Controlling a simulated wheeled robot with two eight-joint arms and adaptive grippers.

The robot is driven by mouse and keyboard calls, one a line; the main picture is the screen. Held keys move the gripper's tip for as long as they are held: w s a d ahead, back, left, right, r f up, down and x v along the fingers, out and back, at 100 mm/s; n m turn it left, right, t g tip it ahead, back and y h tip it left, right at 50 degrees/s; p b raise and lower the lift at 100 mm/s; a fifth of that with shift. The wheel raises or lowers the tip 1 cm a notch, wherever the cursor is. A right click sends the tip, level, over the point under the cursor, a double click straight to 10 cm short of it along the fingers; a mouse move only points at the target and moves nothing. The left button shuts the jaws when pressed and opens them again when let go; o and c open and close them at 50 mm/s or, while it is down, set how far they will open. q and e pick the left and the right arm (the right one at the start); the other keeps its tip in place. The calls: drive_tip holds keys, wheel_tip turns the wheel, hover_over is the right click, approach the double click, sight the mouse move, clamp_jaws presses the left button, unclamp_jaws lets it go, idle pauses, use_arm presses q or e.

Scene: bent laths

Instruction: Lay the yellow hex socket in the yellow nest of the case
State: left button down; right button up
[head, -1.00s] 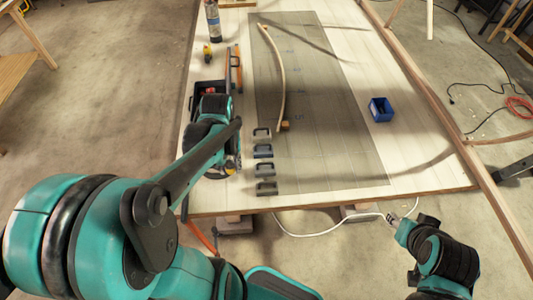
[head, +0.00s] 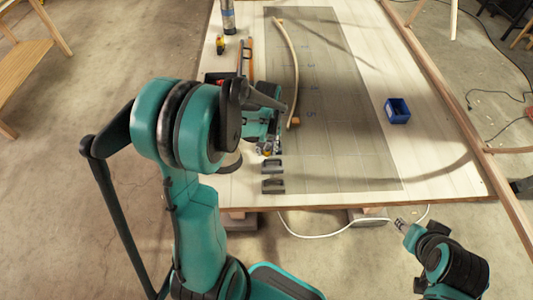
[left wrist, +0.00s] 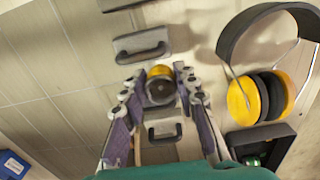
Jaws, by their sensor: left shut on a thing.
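The yellow hex socket (left wrist: 160,72), with a dark round end toward the camera, sits between the fingertips of my left gripper (left wrist: 161,84) in the left wrist view. The gripper is shut on it. In the head view my left gripper (head: 268,145) is over the left part of the table, by the row of grey handled blocks; my arm partly covers it. A dark open box (left wrist: 262,143), possibly the case, shows at lower right in the left wrist view; no yellow nest can be made out. My right gripper (head: 402,225) is off the table's front edge, its jaw state unclear.
Grey handled blocks (head: 273,186) stand in a row under and near the left gripper. Yellow ear muffs (left wrist: 262,98) lie to its right in the wrist view.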

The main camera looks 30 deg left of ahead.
sight(267, 154)
use_arm(q)
wheel_tip(267, 154, down, 3)
drive_tip(key=shift+w+r, duration=0.1)
drive_tip(key=shift+r, duration=0.1)
drive_tip(key=shift+f+b, duration=0.4)
drive_tip(key=shift+b, duration=0.3)
drive_tip(key=c, duration=1.2)
unclamp_jaws()
drive_tip(key=shift+o, duration=0.2)
drive_tip(key=shift+r, duration=0.1)
